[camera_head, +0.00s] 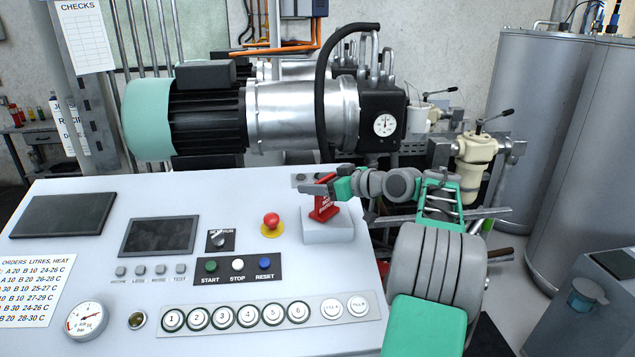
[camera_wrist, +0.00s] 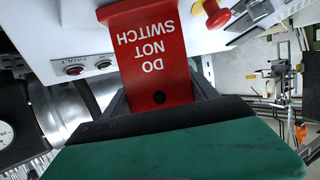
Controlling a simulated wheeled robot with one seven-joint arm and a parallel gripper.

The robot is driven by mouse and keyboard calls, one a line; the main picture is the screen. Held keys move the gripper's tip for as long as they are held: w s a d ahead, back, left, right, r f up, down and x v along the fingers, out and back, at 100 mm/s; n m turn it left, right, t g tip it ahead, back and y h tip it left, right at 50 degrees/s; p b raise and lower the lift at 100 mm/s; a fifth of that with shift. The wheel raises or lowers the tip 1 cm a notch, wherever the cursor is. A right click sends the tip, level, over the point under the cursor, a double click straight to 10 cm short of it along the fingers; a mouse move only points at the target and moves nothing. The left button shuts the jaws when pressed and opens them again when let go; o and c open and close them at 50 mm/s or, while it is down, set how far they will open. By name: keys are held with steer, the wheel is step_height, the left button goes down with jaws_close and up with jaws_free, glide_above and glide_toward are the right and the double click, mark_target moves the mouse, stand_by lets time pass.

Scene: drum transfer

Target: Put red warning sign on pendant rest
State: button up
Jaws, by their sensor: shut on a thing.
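The red warning sign (camera_head: 322,209) stands at a pale raised block on the right part of the control console. In the wrist view the sign (camera_wrist: 152,55) reads "DO NOT SWITCH" upside down, with a dark hole near its end. My gripper (camera_head: 322,190) is shut on the upper part of the sign. In the wrist view, the dark fingers (camera_wrist: 158,98) flank the sign. The pale block (camera_head: 328,232) is directly below the sign; I cannot tell whether the sign touches it, or whether this block is the pendant rest. No other clear pendant rest shows.
A red mushroom button (camera_head: 271,222) on a yellow base is just left of the block. The console (camera_head: 110,270) also carries screens, several round buttons and a gauge (camera_head: 86,320). A motor-pump unit (camera_head: 250,112) stands behind, and tall tanks (camera_head: 560,130) are at right.

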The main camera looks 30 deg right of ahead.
steer(key=shift+f, duration=0.25)
steer(key=o, duration=1.4)
steer(key=shift+r, duration=0.15)
steer(key=shift+c, duration=0.2)
steer(key=shift+r, duration=0.3)
steer(key=v, duration=1.2)
steer(key=shift+b, duration=0.45)
steer(key=shift+f, duration=0.15)
